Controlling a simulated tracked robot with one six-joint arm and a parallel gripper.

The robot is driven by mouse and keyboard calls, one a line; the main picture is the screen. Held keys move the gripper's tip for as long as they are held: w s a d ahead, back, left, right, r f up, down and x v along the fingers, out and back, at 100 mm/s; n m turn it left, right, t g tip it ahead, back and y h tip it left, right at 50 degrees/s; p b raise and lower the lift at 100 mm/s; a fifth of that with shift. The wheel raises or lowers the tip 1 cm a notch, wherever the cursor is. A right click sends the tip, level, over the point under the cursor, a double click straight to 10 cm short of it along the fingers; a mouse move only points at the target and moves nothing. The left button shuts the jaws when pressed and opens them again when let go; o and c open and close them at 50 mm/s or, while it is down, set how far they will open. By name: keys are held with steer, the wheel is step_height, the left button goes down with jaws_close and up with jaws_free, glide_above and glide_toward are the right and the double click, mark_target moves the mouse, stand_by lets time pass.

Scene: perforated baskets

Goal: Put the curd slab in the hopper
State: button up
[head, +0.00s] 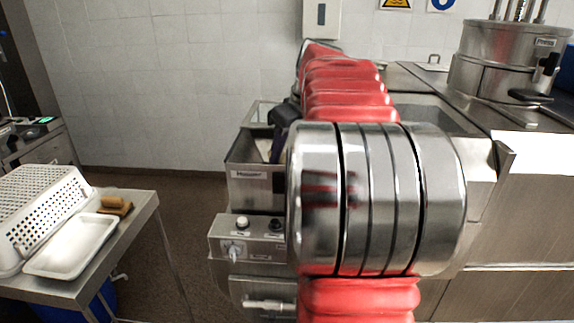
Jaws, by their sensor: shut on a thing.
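The hopper (256,187) is an open-topped steel box with a label on its front, on a machine left of my arm. My gripper (279,150) shows only in part, dark, over the hopper's opening and pointing down. The near steel joint of my arm hides much of it. A pale patch (264,149) by the fingers, at the hopper's mouth, looks like part of the curd slab, with my gripper shut on it. Most of the slab is hidden, and I cannot tell whether it touches the hopper.
A control box (248,238) with knobs is below the hopper. At left a steel table (120,238) holds a white perforated basket (35,205), an empty white tray (75,246) and a brown brush-like block (115,205). A steel vat (505,65) stands back right. Floor is clear between table and machine.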

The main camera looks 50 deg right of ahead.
steer(key=shift+f, duration=2.05)
steer(key=o, duration=1.2)
steer(key=shift+f, duration=0.1)
steer(key=shift+o, duration=0.2)
steer(key=v, duration=1.2)
steer(key=shift+a, duration=0.1)
